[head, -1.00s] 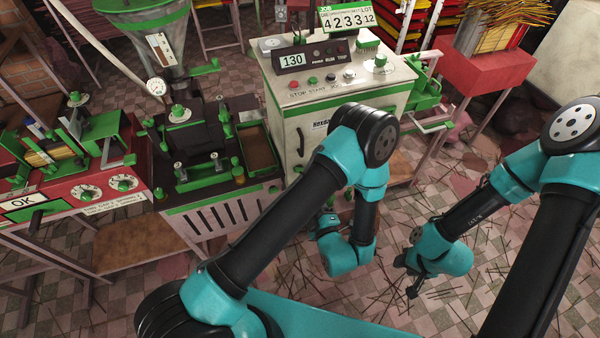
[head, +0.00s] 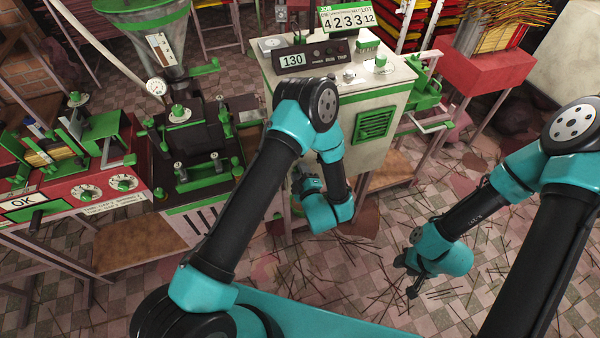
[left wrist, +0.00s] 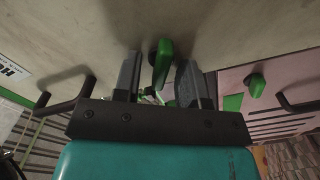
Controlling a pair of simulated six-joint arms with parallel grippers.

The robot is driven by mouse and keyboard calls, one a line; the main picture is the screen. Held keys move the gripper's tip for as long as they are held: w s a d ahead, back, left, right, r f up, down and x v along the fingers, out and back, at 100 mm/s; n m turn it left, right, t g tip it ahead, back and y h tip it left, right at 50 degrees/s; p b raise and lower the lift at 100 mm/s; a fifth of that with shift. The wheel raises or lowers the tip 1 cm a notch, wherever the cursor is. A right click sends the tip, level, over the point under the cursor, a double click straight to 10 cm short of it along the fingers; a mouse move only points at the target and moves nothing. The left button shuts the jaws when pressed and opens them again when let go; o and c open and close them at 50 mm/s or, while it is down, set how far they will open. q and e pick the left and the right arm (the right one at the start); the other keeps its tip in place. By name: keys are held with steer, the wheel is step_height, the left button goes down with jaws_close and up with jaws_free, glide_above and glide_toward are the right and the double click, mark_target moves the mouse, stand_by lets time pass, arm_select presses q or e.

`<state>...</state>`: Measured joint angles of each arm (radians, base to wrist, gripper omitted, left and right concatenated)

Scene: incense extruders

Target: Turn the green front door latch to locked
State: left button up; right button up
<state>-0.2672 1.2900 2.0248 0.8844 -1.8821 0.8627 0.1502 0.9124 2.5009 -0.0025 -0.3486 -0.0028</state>
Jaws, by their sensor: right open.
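A green latch (left wrist: 162,62) sticks out from the pale cabinet face in the left wrist view, lying nearly in line with my fingers. My left gripper (left wrist: 157,82) is open, with one dark finger on each side of this latch. The left finger stands apart from it; the right finger is close, and I cannot tell whether it touches. In the head view my left arm hides the latch and the left fingertips in front of the cabinet (head: 352,100). My right gripper (head: 411,277) is open and empty, low over the floor at the right.
A second green latch (left wrist: 256,85) sits on a pinkish panel to the right. Black bar handles (left wrist: 66,96) flank the gripper on both sides. A green vent (head: 375,124) is on the cabinet's side. The black and green extruder press (head: 195,150) stands to the left.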

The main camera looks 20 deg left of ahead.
arm_select(q)
steer(key=shift+c, duration=0.4)
jaws_close()
steer(key=shift+m, duration=0.4)
steer(key=shift+w+d+m, duration=0.1)
steer(key=shift+d+m, duration=0.05)
steer(key=shift+m, duration=3.55)
steer(key=shift+w+d+m, duration=0.1)
steer(key=shift+m, duration=3.6)
